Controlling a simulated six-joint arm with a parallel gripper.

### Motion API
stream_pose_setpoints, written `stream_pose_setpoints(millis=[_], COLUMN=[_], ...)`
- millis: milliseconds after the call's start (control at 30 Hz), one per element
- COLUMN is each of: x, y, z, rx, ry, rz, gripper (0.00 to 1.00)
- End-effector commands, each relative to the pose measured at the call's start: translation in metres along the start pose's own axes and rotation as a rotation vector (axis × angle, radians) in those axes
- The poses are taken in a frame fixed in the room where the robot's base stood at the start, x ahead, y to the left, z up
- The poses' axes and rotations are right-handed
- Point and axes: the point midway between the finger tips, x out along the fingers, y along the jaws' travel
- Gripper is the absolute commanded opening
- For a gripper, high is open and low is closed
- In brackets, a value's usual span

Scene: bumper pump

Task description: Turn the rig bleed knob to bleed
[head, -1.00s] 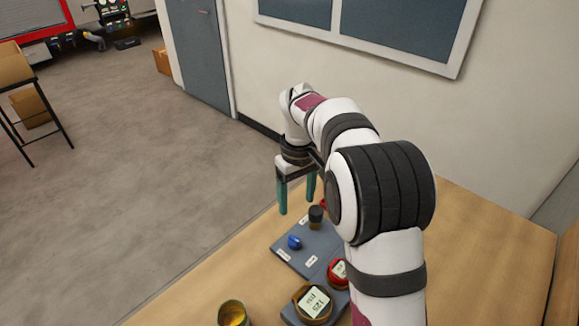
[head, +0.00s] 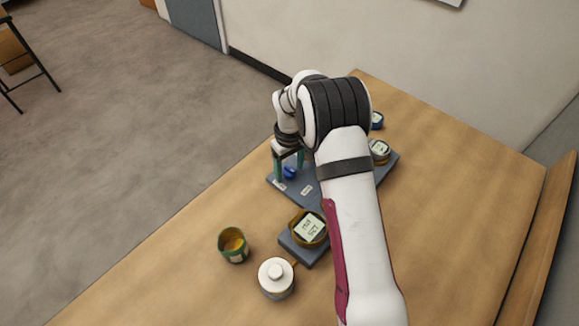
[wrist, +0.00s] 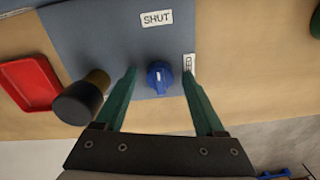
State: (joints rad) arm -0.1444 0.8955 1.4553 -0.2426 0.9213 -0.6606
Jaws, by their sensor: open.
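The blue bleed knob (wrist: 160,84) sits on the grey rig plate (wrist: 100,40). Its ridge and small white mark look lined up toward the SHUT label (wrist: 156,18) in the wrist view. A second label (wrist: 188,64), ending in "ED", is partly hidden by the right finger. My gripper (wrist: 160,76) is open, with one green finger on each side of the knob and gaps between. In the head view my gripper (head: 288,168) is down at the plate around the blue knob (head: 291,172). Whether the fingertips touch the plate cannot be told.
A black-capped post (wrist: 80,101) stands left of the fingers in the wrist view, near a red tray (wrist: 35,85). Gauges (head: 308,228) (head: 379,150), a green can (head: 233,245) and a white-lidded jar (head: 276,279) stand on the table. The table's left front is clear.

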Motion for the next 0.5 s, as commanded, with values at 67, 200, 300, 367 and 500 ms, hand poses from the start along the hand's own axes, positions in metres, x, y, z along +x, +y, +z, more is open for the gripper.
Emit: stream_pose_setpoints(millis=[67, 200, 300, 367, 500], x=[-0.0001, -0.0003, -0.0004, -0.0004, -0.0005], y=[0.0000, 0.0000, 0.0001, 0.0001, 0.0001], z=[0.0000, 0.0000, 0.0000, 0.0000, 0.0000], rx=[0.000, 0.000, 0.000, 0.000, 0.000], ry=[0.000, 0.000, 0.000, 0.000, 0.000], rz=[0.000, 0.000, 0.000, 0.000, 0.000], gripper=[0.71, 0.57, 0.39, 0.28, 0.03])
